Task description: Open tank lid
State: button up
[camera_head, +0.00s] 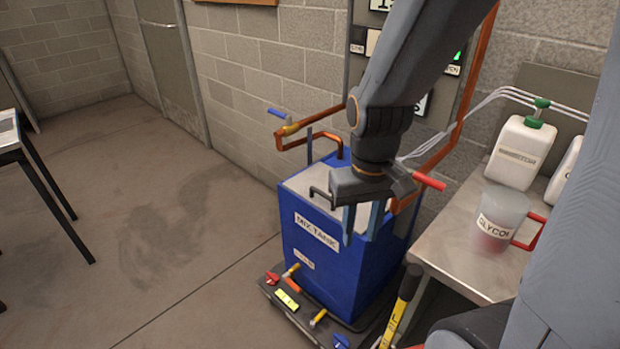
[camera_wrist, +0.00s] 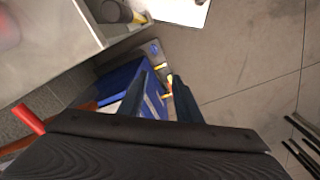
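The blue mix tank (camera_head: 318,262), labelled "MIX TANK", stands on a dark base in the head view. Its pale grey lid (camera_head: 302,182) looks closed, and my arm hides the lid's right part. A black handle (camera_head: 321,193) sits at the lid's front edge. My gripper (camera_head: 361,238) points down near the tank's front right, its fingers apart with nothing seen between them. The fingers overlap the tank in the picture; I cannot tell their exact distance from it. The wrist view shows the open fingers (camera_wrist: 156,88) with part of the blue tank (camera_wrist: 118,78) behind.
A metal table (camera_head: 462,258) at the right holds a glycol jug (camera_head: 500,218) and white canisters (camera_head: 520,152). Copper pipes and a red-handled valve (camera_head: 429,181) stand close around the tank. A yellow-black pole (camera_head: 398,312) leans in front.

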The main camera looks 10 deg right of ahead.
jog(key=w+n+p, duration=0.2)
jog(key=w+n, duration=0.1)
jog(key=w, duration=1.3)
jog(key=n+t+h+p, duration=0.1)
jog(key=n+h+p, duration=0.1)
jog(key=n+p, duration=0.15)
send_near(320, 193)
jog(key=shift+p+x, duration=0.3)
jog(key=shift+x, duration=3.5)
jog(key=shift+w+d, duration=0.15)
grip_shut()
